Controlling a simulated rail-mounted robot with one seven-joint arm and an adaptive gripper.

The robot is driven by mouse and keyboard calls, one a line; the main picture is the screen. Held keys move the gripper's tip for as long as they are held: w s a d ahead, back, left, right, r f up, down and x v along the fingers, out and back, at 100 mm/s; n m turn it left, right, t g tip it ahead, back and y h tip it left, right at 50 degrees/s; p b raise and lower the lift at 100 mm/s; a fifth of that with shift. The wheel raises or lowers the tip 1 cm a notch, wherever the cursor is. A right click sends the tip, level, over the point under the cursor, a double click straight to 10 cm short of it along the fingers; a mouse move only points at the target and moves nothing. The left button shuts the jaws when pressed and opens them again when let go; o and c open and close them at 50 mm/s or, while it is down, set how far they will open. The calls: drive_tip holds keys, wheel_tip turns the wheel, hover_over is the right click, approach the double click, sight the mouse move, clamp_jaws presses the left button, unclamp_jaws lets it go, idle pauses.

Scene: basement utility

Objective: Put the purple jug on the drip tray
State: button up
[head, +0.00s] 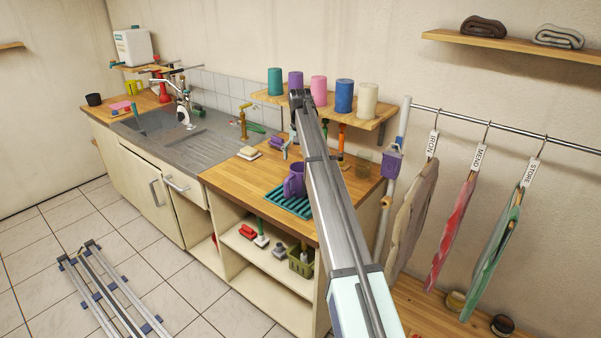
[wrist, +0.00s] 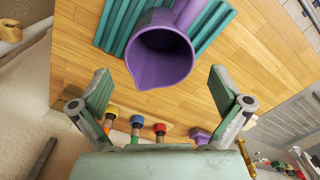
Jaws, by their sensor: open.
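The purple jug (head: 294,182) stands upright on the teal ribbed drip tray (head: 286,204) on the wooden counter. My arm covers part of the tray's right side in the head view. In the wrist view, the jug (wrist: 161,52) shows its open mouth, with the handle toward the top right. The ribbed tray (wrist: 114,38) lies under it. My gripper (wrist: 160,72) is open and empty. Its fingers are spread to either side of the jug's near rim, with clear gaps and no visible contact. The gripper cannot be made out in the head view.
A shelf (head: 268,97) with several coloured cylinders hangs above the counter. Several coloured-handled items (wrist: 136,122) stand near the wall. A brass tap (head: 243,122) and the sink (head: 150,122) are left. Bare counter (head: 235,178) lies left of the tray.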

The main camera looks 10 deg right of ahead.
wheel_tip(320, 180, up, 2)
drive_tip(key=shift+r, duration=0.5)
drive_tip(key=c, duration=0.5)
drive_tip(key=shift+r, duration=0.2)
drive_tip(key=c, duration=0.7)
drive_tip(key=shift+c, duration=0.2)
